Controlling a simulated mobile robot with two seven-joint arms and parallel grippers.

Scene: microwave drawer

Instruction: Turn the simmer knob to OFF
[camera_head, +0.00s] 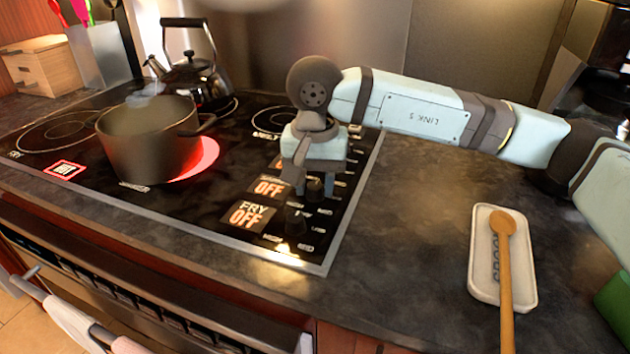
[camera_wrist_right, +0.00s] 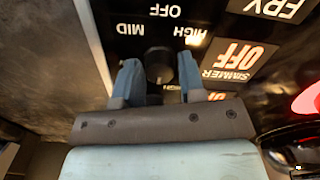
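The simmer knob (camera_wrist_right: 158,66) is a small dark round knob on the black stove panel. In the right wrist view it stands between the two fingers of my right gripper (camera_wrist_right: 158,72), with narrow gaps visible on both sides. MID, OFF and HIGH labels surround it, upside down in this view. The simmer display (camera_wrist_right: 232,60) beside it reads OFF in lit letters. In the head view my right gripper (camera_head: 313,185) points down over the stove's right edge, partly hiding the knob. Its fingers are apart. My left gripper is not in view.
The fry knob (camera_head: 296,222) and its OFF display (camera_head: 247,215) sit nearer the front. A dark pot (camera_head: 148,140) stands on a glowing red burner beside a HOT sign (camera_head: 65,169). A kettle (camera_head: 196,80) stands behind. A spoon rest (camera_head: 487,265) holds a wooden spoon (camera_head: 505,270).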

